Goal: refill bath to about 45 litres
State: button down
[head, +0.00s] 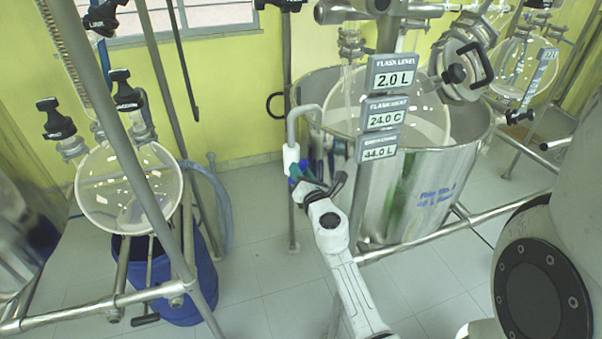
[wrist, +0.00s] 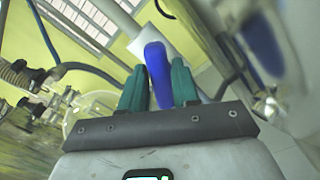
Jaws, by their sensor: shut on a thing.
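The bath is a large steel tub (head: 425,195) in the head view, with a round glass flask (head: 425,118) inside it. Three signs hang on a post before it: flask level (head: 393,77) reads 2.0 L, flask heat (head: 386,114) reads 24.0 C, and the lowest sign (head: 379,148) seems to read 44.0 L, its title blurred. A grey pipe (head: 291,125) with a white lower section hooks over the tub's left rim. My gripper (head: 302,182) is at the pipe's lower end. In the wrist view, its teal fingers (wrist: 160,88) are shut on a blue handle (wrist: 157,70).
Another glass flask (head: 130,190) on a metal frame stands at left, above a blue drum (head: 165,275). A steel rail (head: 460,228) runs in front of the tub. A black-handled lid clamp (head: 468,65) sits above the tub. Tiled floor is clear between the frames.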

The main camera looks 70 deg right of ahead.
jog(key=shift+m, duration=1.2)
jog(key=c, duration=1)
grip_release()
jog(key=shift+o, duration=0.2)
jog(key=shift+s+n, duration=0.1)
jog(key=shift+n, duration=0.2)
